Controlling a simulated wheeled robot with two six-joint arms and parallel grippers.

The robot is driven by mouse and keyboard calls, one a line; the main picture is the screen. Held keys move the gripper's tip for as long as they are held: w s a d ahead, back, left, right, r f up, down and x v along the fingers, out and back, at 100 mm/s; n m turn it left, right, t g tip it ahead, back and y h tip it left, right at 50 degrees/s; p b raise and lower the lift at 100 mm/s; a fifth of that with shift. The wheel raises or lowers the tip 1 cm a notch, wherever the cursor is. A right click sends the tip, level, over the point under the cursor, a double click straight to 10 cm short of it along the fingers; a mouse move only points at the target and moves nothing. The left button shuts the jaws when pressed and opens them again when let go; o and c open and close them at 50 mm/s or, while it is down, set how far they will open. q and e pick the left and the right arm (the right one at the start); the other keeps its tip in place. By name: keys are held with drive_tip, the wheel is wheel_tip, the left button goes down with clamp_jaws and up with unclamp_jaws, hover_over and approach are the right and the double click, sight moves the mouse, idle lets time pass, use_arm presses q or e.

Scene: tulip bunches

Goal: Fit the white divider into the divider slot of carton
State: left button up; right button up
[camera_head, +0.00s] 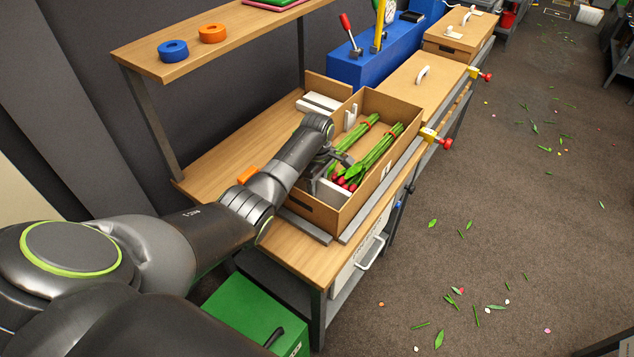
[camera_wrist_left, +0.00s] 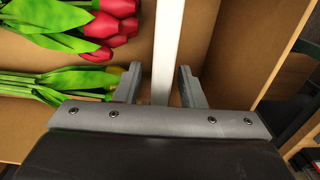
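The open cardboard carton (camera_head: 366,203) stands on the bench with green-stemmed red tulip bunches (camera_head: 378,152) inside. A white divider (camera_head: 334,189) stands inside its near end; in the left wrist view the divider (camera_wrist_left: 168,35) is a straight white strip beside the red tulip heads (camera_wrist_left: 108,25). My left gripper (camera_head: 318,176) reaches into the near end of the carton. In the left wrist view its fingers (camera_wrist_left: 159,76) are apart on either side of the divider, with a gap on the left. White upright slot pieces (camera_head: 350,117) show at the carton's far side. The divider's lower edge is hidden.
Closed cartons (camera_head: 424,88) sit farther along the bench. A blue machine (camera_head: 372,62) with levers stands behind them. A shelf (camera_head: 215,40) overhangs the bench at left. Grey rails (camera_head: 305,226) run by the carton.

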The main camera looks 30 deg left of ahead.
use_arm(q)
drive_tip(key=shift+r, duration=0.3)
wheel_tip(320, 180, up, 12)
drive_tip(key=shift+f+b, duration=0.2)
drive_tip(key=shift+b, duration=0.7)
drive_tip(key=shift+r, duration=0.55)
